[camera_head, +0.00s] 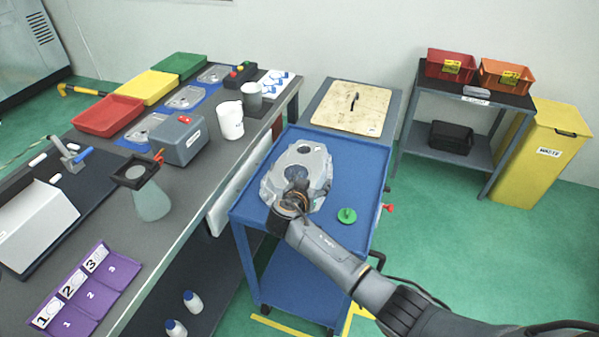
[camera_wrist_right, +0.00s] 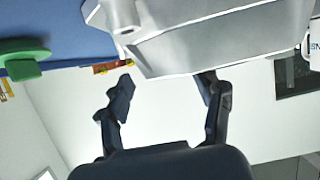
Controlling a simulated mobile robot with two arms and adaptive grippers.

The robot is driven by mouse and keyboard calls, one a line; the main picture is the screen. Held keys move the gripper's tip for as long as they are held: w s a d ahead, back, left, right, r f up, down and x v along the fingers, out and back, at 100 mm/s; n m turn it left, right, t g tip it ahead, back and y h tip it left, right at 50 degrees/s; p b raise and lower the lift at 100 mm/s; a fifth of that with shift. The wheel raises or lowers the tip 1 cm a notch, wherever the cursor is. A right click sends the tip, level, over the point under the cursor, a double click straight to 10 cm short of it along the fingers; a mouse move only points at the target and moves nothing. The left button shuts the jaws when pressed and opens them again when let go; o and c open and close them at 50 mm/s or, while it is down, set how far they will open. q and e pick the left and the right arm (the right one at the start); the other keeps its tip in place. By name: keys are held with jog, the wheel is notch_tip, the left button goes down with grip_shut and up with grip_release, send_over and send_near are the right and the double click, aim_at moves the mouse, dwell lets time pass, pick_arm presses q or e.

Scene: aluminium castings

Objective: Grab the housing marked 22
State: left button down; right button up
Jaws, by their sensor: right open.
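A grey cast aluminium housing (camera_head: 298,172) lies on the blue top of a trolley in the head view. No number can be read on it. My right gripper (camera_head: 297,196) is at the housing's near side, and its fingers are partly hidden by my own wrist. In the right wrist view the housing (camera_wrist_right: 215,40) fills the top middle. The open right gripper (camera_wrist_right: 165,92) has one finger on each side below it, and the space between the fingers looks empty. Whether a finger touches the housing I cannot tell. My left gripper is not in view.
The blue trolley (camera_head: 252,205) also carries a green knobbed disc (camera_head: 347,215), right of my gripper. A yellow waste bin (camera_head: 540,155) stands far right. Green floor right of the trolley is clear.

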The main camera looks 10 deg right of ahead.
jog(key=shift+x, duration=0.95)
grip_shut()
jog(key=shift+w+a+r, duration=0.1)
jog(key=shift+w+r, duration=0.05)
jog(key=shift+r, duration=0.05)
